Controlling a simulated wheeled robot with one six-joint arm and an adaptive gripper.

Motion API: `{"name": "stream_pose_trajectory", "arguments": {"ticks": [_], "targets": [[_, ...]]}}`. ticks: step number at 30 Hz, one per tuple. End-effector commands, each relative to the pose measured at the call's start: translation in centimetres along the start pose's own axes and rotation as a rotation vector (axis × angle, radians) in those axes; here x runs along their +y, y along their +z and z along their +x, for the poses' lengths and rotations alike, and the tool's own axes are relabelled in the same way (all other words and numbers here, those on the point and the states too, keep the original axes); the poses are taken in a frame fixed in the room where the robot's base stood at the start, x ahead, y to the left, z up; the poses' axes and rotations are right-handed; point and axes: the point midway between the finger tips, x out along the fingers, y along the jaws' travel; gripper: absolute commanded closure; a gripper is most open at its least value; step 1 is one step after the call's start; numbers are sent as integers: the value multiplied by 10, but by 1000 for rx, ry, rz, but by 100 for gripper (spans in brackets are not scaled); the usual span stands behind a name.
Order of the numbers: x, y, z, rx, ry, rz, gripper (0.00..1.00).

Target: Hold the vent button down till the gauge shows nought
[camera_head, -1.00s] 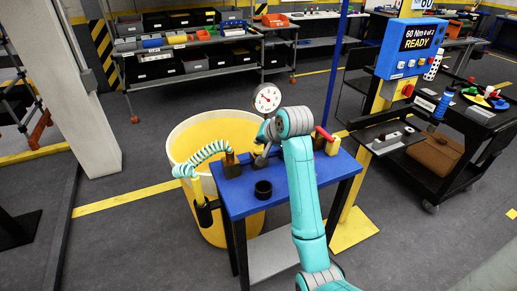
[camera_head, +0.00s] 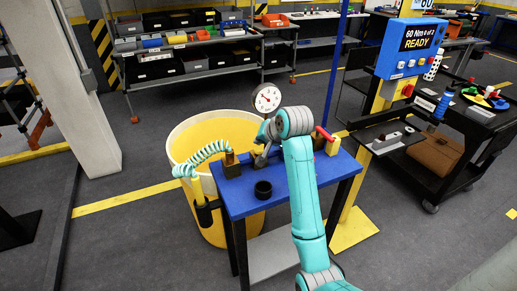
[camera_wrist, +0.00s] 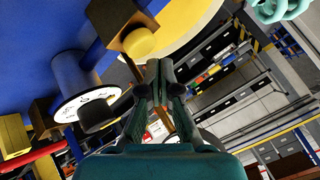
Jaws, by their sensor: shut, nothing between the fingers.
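A white-faced gauge (camera_head: 267,98) stands at the back of the blue table (camera_head: 236,204). It shows a dark needle and some red, but its reading is too small to tell. A round yellow button (camera_wrist: 139,43) sits on a brass block (camera_wrist: 120,22) in the wrist view. My gripper (camera_wrist: 160,76) is shut and empty, its tips beside and below the button in that view; I see no contact. In the head view my gripper (camera_head: 261,158) is low over the table, partly hidden by my wrist.
A coiled hose (camera_head: 208,150) runs from the brass fitting (camera_head: 230,165) to the table's left side. A red-handled yellow valve (camera_head: 327,140) is at the right. A large yellow tub (camera_head: 200,130) stands behind.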

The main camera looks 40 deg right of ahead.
Motion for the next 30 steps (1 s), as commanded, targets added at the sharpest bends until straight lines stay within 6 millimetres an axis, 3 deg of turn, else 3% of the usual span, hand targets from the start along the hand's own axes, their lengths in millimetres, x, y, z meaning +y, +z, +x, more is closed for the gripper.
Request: {"name": "stream_pose_trajectory", "arguments": {"ticks": [30], "targets": [[4,4,6,0,0,0,100]]}}
